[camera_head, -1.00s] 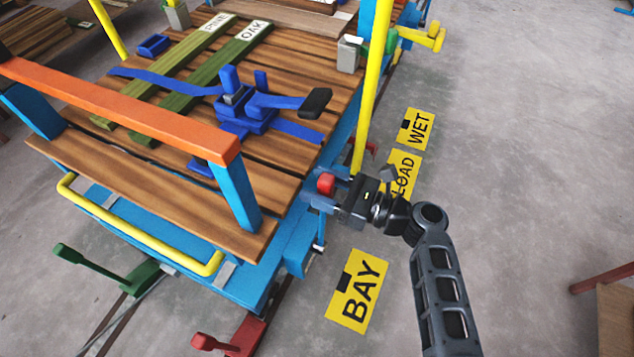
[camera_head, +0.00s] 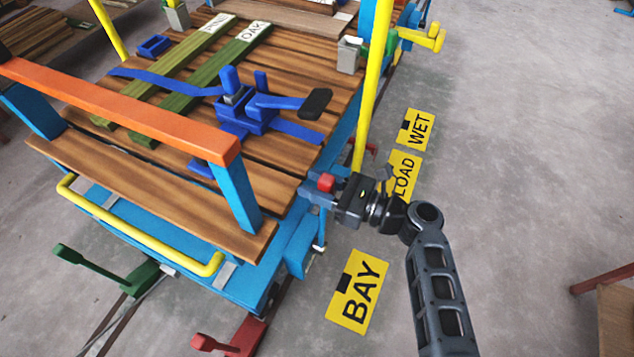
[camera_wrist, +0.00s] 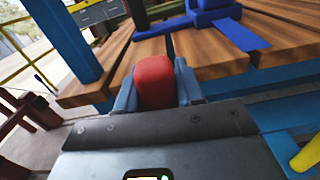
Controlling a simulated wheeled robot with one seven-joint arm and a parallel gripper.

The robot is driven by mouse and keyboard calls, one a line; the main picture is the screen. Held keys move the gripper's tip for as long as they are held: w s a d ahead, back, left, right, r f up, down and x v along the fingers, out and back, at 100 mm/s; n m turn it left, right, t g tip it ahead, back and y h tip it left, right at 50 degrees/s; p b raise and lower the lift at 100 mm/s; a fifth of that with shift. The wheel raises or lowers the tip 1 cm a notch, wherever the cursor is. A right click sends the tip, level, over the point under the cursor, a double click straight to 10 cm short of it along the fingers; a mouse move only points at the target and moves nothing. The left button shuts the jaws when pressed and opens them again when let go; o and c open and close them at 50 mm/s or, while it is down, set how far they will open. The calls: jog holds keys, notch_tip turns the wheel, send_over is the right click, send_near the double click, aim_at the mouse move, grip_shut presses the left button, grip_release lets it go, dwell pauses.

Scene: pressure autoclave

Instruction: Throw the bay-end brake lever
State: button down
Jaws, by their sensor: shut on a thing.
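The brake lever shows as a red knob (camera_head: 326,182) at the right side of the blue cart frame, near its bay end. In the wrist view the red knob (camera_wrist: 154,82) sits between the two blue-grey fingers. My gripper (camera_head: 322,188) is shut on this red knob. The lever's shaft below the knob is mostly hidden by the gripper and the cart. A yellow BAY sign (camera_head: 357,291) lies on the floor in front of the gripper.
The cart's wooden deck (camera_head: 270,185) carries a blue clamp (camera_head: 245,115) and green boards marked OAK (camera_head: 215,85). A yellow post (camera_head: 373,80) stands close behind my gripper. A green lever (camera_head: 90,262) and a red lever (camera_head: 215,345) are low at the front.

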aim_at(320, 153)
jog(key=w+d+f+m, duration=0.1)
jog(key=w, duration=0.2)
jog(key=w+d+m+b, duration=0.1)
jog(key=w, duration=0.1)
jog(key=w+d+f+m+b, duration=0.1)
jog(key=w+m, duration=0.1)
jog(key=w, duration=0.1)
jog(key=shift+w+d+f, duration=0.1)
jog(key=shift+w+f, duration=0.25)
jog(key=shift+w, duration=0.1)
jog(key=shift+d, duration=0.1)
jog(key=c, duration=0.8)
grip_release()
jog(key=p+v, duration=0.1)
jog(key=v, duration=0.6)
jog(key=shift+d, duration=0.35)
